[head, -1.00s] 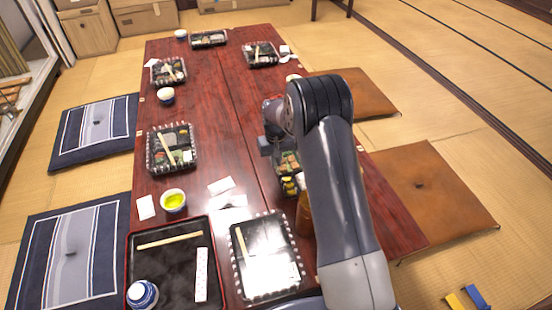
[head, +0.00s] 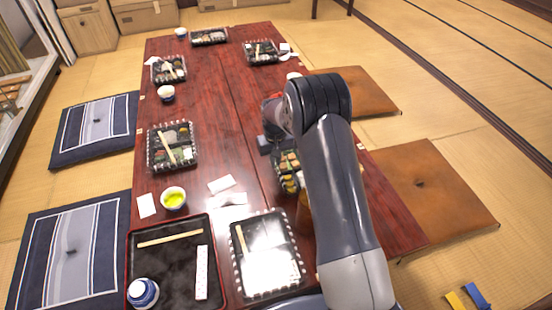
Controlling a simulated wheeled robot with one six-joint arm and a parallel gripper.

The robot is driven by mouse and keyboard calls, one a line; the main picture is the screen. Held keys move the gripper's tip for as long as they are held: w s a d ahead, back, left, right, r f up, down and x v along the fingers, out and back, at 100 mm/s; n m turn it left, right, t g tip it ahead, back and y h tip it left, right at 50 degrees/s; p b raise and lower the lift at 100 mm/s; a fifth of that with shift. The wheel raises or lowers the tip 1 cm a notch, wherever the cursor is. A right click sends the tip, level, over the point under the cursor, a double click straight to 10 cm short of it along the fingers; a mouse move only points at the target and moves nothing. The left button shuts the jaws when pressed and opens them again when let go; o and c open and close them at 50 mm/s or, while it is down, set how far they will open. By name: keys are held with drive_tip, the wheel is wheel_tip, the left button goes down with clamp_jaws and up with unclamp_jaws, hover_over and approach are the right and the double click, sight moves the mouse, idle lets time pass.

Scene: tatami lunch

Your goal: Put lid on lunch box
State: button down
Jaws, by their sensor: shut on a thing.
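An open lunch box (head: 288,172) with food in it stands on the right half of the red table, partly hidden by my arm. It shows no pale beaded rim like the other boxes. My gripper (head: 265,145) is just beyond the lunch box's far end, seen as a small grey part. Its fingertips are mostly hidden behind my wrist. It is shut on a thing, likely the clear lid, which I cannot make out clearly. Whether the lid touches the box cannot be told.
A shiny covered box (head: 265,255) lies near, beside a black tray (head: 172,272). A brown cup (head: 304,215) is partly behind my arm. A green tea cup (head: 173,198) and white napkins (head: 221,184) stand left. Other boxes (head: 172,147) line the table (head: 215,110).

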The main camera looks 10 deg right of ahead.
drive_tip(key=shift+f+b, duration=0.6)
drive_tip(key=shift+f, duration=0.75)
idle(1.0)
